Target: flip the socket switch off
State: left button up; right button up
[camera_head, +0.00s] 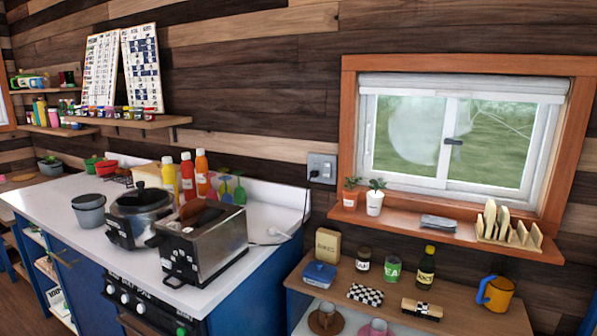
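The socket (322,168) is a grey plate on the wooden wall, left of the window and above the right end of the counter. A black plug (314,173) sits at its lower left, with a cord hanging down toward the counter. The switch on the socket is too small for me to tell its position. Neither of my grippers is in view.
A white-topped counter (62,197) holds a steel toaster (205,250), a cooker (132,215) and several bottles. A windowsill with potted plants (374,200) juts out right of the socket. A wooden shelf unit (465,312) with jars stands below.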

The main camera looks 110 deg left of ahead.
aim_at(327, 166)
jog(key=u, duration=3.15)
